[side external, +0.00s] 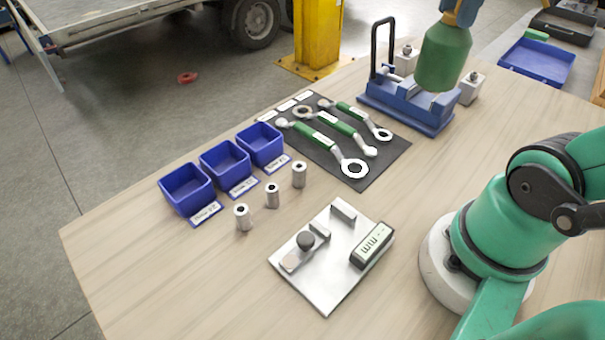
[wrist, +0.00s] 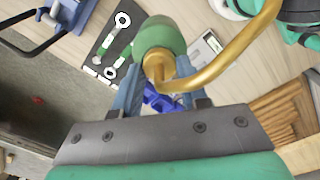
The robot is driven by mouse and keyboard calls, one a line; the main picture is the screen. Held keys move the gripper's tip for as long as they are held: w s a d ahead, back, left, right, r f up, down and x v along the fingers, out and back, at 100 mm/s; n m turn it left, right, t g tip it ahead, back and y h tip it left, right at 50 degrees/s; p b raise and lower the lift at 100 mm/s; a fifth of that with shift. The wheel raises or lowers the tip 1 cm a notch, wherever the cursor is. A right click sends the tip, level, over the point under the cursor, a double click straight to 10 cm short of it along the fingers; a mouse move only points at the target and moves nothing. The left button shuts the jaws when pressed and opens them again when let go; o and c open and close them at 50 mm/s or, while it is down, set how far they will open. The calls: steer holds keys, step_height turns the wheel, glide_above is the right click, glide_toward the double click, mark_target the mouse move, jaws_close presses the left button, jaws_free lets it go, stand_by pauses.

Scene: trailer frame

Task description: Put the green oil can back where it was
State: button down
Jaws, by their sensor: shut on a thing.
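The green oil can (side external: 444,57) is up at the top right of the side view, in front of a blue fixture (side external: 405,103) with a black upright handle. My gripper (side external: 460,12) shows as blue fingers at the top edge, at the can's upper end. In the wrist view the can (wrist: 158,37) sits between the two blue fingers (wrist: 157,78), which are shut on it. Its brass spout (wrist: 232,68) curves off to the right. I cannot tell whether the can's bottom touches anything, as it overlaps the fixture.
Small metal blocks (side external: 470,88) stand beside the fixture. A black mat (side external: 375,172) holds several green-handled wrenches. Blue bins (side external: 186,189) and metal cylinders (side external: 243,217) stand left, with a gauge plate (side external: 325,290) in front. Bare wood lies between the mat and my base.

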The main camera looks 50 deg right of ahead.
steer(key=shift+s+d+r+m, duration=0.2)
steer(key=shift+s+d, duration=0.1)
steer(key=shift+s, duration=0.35)
steer(key=shift+s+d+r+m, duration=0.1)
steer(key=shift+s+d+r, duration=0.15)
steer(key=shift+s, duration=0.35)
step_height(320, 180, down, 20)
steer(key=shift+s, duration=0.25)
steer(key=shift+c, duration=2.3)
jaws_free()
steer(key=shift+f, duration=0.1)
